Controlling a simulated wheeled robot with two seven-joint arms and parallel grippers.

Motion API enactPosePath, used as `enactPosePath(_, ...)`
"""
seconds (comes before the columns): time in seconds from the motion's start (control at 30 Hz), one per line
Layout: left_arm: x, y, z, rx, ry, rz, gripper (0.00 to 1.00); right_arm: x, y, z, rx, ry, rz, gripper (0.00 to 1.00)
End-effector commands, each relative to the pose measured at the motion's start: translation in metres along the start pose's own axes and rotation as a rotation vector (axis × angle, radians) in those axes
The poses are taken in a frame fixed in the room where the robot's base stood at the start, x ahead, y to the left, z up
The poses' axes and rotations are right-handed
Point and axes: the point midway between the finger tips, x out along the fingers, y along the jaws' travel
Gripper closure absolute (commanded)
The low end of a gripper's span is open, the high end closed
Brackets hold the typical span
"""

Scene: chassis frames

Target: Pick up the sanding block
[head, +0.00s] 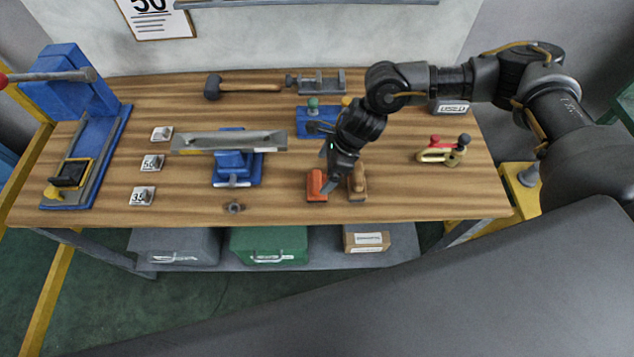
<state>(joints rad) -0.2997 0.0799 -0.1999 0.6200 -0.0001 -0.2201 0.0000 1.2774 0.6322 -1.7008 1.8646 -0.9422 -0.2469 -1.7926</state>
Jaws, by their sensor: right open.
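Two small blocks lie near the front edge of the wooden workbench (280,205): an orange-red block (316,187) and, just right of it, a brown wooden block (357,183) with a raised grip. I cannot tell for sure which is the sanding block. My right gripper (328,170) reaches down from the upper right, open, with its fingers at the orange-red block and partly covering it. Whether it touches the block is unclear. The wooden block stands beside the gripper, outside its fingers. My left gripper is not in view.
A blue vise-like stand (236,170) holding a grey bar stands left of the blocks. A small nut (235,207) lies at the front.

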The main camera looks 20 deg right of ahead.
Motion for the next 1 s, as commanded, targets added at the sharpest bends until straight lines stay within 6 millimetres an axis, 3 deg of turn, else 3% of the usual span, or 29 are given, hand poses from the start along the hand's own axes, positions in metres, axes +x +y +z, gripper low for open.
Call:
enactPosePath(0.23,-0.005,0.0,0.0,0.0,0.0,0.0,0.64,0.007,0.001,0.001,0.0,0.0,-0.001,0.09)
enactPosePath(0.43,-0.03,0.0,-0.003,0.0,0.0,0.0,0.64,0.031,0.004,0.004,0.002,0.002,0.002,0.09)
enactPosePath(0.6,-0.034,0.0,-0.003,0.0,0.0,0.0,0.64,0.053,0.004,0.002,0.001,0.0,0.0,0.09)
enactPosePath(0.87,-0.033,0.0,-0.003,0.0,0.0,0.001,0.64,0.058,0.004,0.001,0.0,-0.001,-0.001,0.09)
enactPosePath(1.0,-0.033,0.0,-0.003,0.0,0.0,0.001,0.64,0.058,0.004,0.001,0.0,-0.001,-0.001,0.25)
